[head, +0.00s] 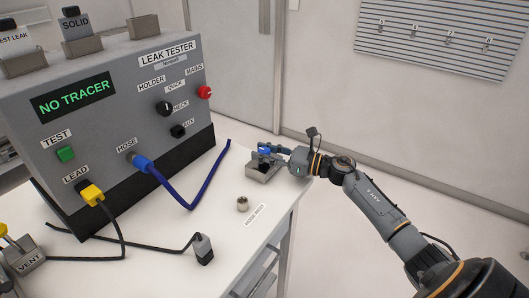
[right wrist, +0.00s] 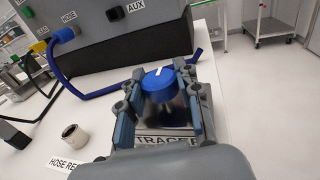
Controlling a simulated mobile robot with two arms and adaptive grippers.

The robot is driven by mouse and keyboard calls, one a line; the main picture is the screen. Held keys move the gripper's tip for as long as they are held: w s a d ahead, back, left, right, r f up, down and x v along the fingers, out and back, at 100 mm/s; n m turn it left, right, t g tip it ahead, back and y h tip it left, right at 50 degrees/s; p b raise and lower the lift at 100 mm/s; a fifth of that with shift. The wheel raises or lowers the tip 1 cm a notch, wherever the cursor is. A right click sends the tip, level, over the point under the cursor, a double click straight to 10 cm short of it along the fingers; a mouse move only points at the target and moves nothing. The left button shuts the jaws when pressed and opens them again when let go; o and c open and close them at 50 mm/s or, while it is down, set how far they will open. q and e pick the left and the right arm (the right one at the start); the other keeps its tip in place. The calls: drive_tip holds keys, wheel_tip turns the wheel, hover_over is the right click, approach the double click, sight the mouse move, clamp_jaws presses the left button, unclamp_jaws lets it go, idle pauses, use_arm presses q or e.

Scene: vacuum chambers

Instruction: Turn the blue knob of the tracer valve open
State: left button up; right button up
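The blue knob (right wrist: 158,83) is a round cap with a white pointer line on top. It sits on the tracer valve (right wrist: 166,139), a metallic block with a partly covered "TRACER" label. The valve also shows in the head view (head: 262,172), near the table's right edge. My right gripper (right wrist: 159,72) reaches over the valve, with one finger on each side of the knob. The fingers are apart, and the knob nearly fills the room between their tips. I cannot make out firm contact. My left gripper is not in view.
The grey leak tester (head: 110,110) stands at the left, its display reading "NO TRACER". A blue hose (head: 180,198) lies on the white table (head: 170,245). A small metal fitting (head: 242,204) stands by the "HOSE REST" label. A black cable end (head: 203,248) lies nearer the front.

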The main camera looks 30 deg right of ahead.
drive_tip(key=c, duration=0.4)
drive_tip(key=shift+c, duration=0.2)
